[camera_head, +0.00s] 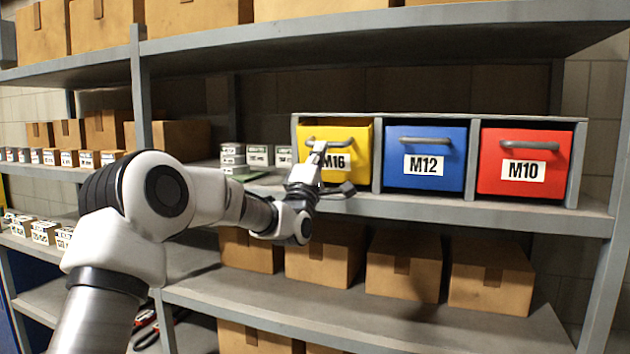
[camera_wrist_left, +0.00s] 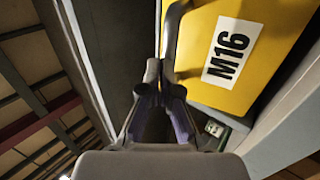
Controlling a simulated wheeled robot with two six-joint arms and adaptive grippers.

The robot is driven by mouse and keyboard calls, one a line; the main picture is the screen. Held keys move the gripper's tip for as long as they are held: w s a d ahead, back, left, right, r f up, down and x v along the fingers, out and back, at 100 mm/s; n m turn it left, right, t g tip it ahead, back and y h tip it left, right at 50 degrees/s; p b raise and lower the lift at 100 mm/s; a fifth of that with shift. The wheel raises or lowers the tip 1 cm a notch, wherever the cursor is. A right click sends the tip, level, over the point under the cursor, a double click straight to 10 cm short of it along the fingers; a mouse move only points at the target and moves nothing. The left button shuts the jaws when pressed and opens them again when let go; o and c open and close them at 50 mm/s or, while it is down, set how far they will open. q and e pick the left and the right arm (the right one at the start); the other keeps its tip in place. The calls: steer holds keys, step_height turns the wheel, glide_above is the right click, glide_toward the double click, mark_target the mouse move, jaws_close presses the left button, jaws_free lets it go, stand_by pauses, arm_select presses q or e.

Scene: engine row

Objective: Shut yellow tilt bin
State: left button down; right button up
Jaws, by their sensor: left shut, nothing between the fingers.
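The yellow tilt bin (camera_head: 358,150), labelled M16, sits at the left end of a grey three-bin rack. A grey bar handle crosses its upper front. I cannot tell exactly how far its front tilts out. My left gripper (camera_head: 319,147) is in front of the bin's left part, near the handle, and hides part of the label. In the left wrist view the yellow front (camera_wrist_left: 250,55) fills the upper right. My left fingers (camera_wrist_left: 162,68) are shut and empty, close beside the handle (camera_wrist_left: 174,38); contact is unclear. My right gripper is out of view.
The blue M12 bin (camera_head: 426,178) and red M10 bin (camera_head: 524,180) stand to the right in the same rack. Small labelled boxes (camera_head: 258,155) sit left of the rack. Cardboard boxes (camera_head: 404,272) stand on the shelf below. A grey upper shelf (camera_head: 400,35) runs overhead.

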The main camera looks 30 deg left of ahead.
arm_select(q)
steer(key=x, duration=0.3)
steer(key=shift+r, duration=0.15)
steer(key=shift+w, duration=0.1)
stand_by(0.5)
